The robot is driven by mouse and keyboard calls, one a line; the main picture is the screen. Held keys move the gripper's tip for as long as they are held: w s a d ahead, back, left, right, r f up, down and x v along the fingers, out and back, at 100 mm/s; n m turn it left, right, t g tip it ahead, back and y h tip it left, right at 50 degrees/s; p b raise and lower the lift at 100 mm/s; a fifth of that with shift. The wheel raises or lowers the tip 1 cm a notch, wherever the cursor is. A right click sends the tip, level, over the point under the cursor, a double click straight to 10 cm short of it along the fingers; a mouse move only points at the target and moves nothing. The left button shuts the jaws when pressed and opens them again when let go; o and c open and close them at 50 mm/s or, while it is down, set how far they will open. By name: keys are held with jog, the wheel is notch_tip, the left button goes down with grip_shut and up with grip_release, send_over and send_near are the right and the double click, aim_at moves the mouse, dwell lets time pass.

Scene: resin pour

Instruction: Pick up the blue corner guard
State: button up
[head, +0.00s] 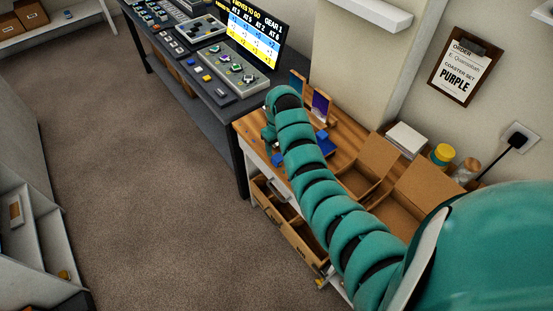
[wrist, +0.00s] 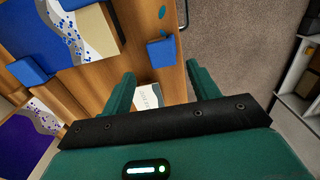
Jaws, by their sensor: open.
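In the wrist view a small blue corner guard (wrist: 161,54) lies on the wooden tabletop near its edge, just beyond the fingertips and roughly centred between them. My gripper (wrist: 160,70) is open, its two green fingers apart with nothing held. Other blue pieces of similar colour show: one (wrist: 30,72) at the left and one (wrist: 72,3) at the top, beside a speckled white-and-tan piece (wrist: 92,35). In the head view my arm reaches down over the wooden table and partly hides my gripper (head: 268,138); a blue piece (head: 278,159) shows close to it.
Open cardboard boxes (head: 365,163) stand on the table to the right of my arm. An open drawer (head: 290,225) juts out below its front edge. A dark console table (head: 205,85) adjoins behind. Carpeted floor (head: 130,150) is clear at the left.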

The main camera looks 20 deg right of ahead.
aim_at(277, 156)
jog(key=shift+s+a+f+p, duration=0.1)
jog(key=shift+s+f+p, duration=0.05)
jog(key=shift+f+p, duration=0.5)
jog(key=shift+s+f+p, duration=0.1)
jog(key=shift+f+p, duration=0.45)
jog(key=shift+f, duration=0.05)
jog(key=shift+f+p, duration=0.4)
jog(key=shift+f, duration=1)
jog(key=shift+c, duration=0.4)
jog(key=c, duration=1)
